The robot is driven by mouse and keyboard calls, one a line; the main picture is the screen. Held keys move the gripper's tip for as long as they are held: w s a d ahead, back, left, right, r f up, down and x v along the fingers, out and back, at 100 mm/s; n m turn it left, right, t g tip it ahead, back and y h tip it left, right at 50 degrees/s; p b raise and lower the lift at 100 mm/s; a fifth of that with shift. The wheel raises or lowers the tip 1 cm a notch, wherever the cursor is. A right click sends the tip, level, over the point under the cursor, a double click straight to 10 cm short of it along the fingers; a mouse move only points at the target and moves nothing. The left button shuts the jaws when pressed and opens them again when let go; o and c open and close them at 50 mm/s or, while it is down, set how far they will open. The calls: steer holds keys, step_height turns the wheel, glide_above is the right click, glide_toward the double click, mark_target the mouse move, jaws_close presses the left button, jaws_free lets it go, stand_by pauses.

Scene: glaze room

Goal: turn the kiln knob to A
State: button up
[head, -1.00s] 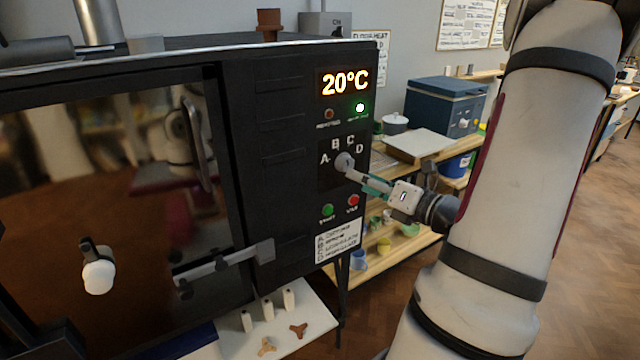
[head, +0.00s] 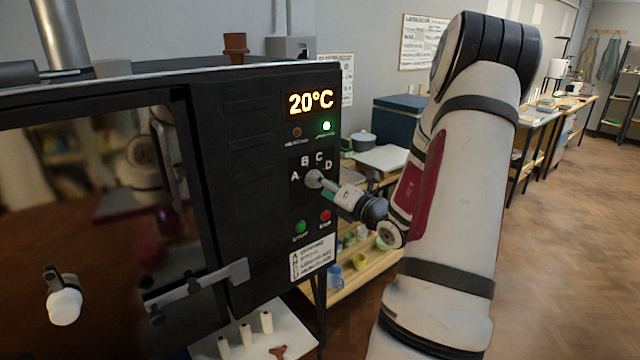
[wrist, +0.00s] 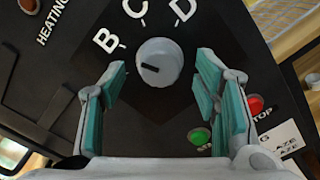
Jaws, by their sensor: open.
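The kiln knob (head: 313,179) is a round, pale grey dial on the kiln's black front panel, with letters A, B, C and D around it. In the wrist view the knob (wrist: 160,64) carries a dark mark on its left side. The mark points left, below the letter B (wrist: 105,40). The letter A (head: 295,176) shows in the head view but not in the wrist view. My gripper (wrist: 162,68) is open, its teal-padded fingers on either side of the knob with a gap on each side. In the head view my gripper (head: 327,187) is close to the panel.
The green button (wrist: 199,137) and red stop button (wrist: 255,104) lie near the right finger. The display (head: 311,101) reads 20°C above the knob. A door latch (head: 200,284) juts out at lower left. Shelves with pots (head: 352,262) stand behind my arm.

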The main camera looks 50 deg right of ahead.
steer(key=shift+x, duration=0.85)
steer(key=shift+c, duration=0.2)
steer(key=c, duration=1.1)
steer(key=shift+w+n, duration=0.1)
steer(key=shift+n, duration=0.2)
steer(key=n+b, duration=0.8)
steer(key=b, duration=0.1)
steer(key=shift+w+r, duration=0.1)
steer(key=shift+r, duration=0.05)
steer(key=shift+a+n, duration=0.1)
steer(key=shift+n, duration=0.3)
steer(key=o, duration=1.1)
steer(key=shift+w, duration=0.1)
steer(key=shift+o, duration=0.2)
